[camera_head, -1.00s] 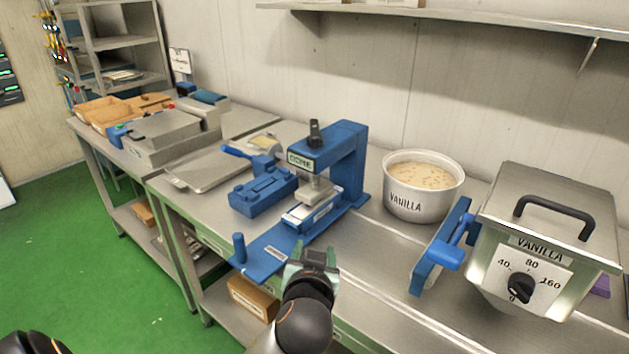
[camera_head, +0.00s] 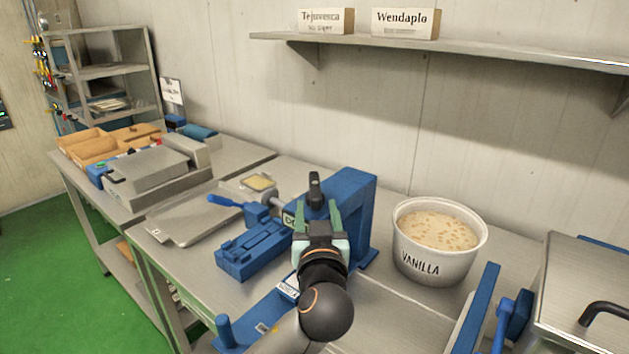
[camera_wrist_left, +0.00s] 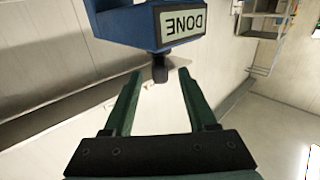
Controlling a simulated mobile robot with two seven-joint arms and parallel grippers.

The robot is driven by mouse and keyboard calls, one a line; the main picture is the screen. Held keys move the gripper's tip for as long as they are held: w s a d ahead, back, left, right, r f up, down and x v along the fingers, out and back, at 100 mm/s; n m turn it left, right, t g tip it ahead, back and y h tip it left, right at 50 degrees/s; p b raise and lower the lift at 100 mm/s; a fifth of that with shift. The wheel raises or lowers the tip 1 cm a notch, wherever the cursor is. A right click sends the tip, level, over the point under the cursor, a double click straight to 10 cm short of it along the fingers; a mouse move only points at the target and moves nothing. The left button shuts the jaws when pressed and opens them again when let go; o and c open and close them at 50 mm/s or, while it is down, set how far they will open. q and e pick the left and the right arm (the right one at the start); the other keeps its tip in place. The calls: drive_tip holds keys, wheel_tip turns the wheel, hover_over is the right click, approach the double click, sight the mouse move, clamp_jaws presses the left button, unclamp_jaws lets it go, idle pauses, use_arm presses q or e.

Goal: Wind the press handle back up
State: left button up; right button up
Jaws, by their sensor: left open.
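The blue press (camera_head: 348,195) stands on the steel bench, and its black handle (camera_head: 315,188) sticks up at the top front. My left gripper (camera_head: 319,212) is open in front of the press head, its green fingers pointing up towards the handle. In the left wrist view the picture is upside down; the dark handle (camera_wrist_left: 160,70) shows between the two open fingertips (camera_wrist_left: 160,73), beside the "DONE" sign (camera_wrist_left: 182,20). I cannot tell whether the fingers touch it. My arm hides the press's lower middle. My right gripper is not in view.
A blue mould-like block (camera_head: 252,250) lies left of the press, with a steel tray (camera_head: 185,222) beyond it. A white tub marked VANILLA (camera_head: 435,268) stands to the right. A shelf (camera_head: 450,48) runs along the wall above.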

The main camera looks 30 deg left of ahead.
sight(315, 185)
use_arm(q)
drive_tip(key=p+x, duration=0.2)
drive_tip(key=x, duration=0.7)
drive_tip(key=shift+w+a, duration=0.15)
drive_tip(key=shift+w, duration=0.1)
clamp_jaws()
